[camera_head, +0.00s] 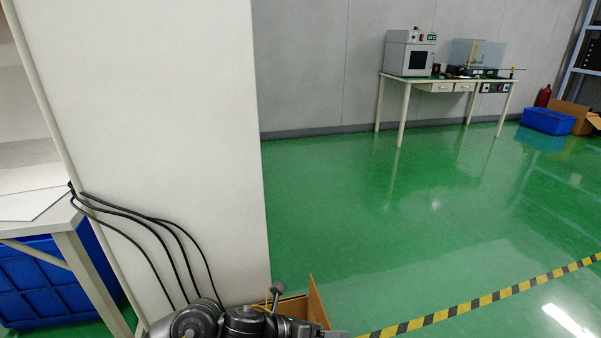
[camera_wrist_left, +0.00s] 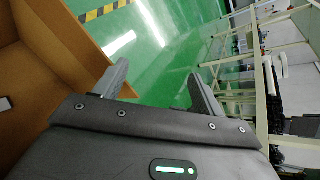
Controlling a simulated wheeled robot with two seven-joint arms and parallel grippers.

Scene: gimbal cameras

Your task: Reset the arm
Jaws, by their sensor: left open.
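My left gripper (camera_wrist_left: 158,76) shows in the left wrist view with its two fingers spread apart. Nothing is between the fingers, and the green floor shows through the gap. In the head view, my left arm's dark grey links lie along the bottom edge, in front of a cardboard box. The lower part of the arm is cut off by the frame. I do not see my right gripper in either view.
An open cardboard box (camera_head: 317,302) is close beside my left arm; it also shows in the wrist view (camera_wrist_left: 62,32). A white pillar (camera_head: 165,120) with black cables stands behind. A workbench (camera_head: 403,85) is far back. Green floor is open to the right, past striped tape (camera_head: 440,315).

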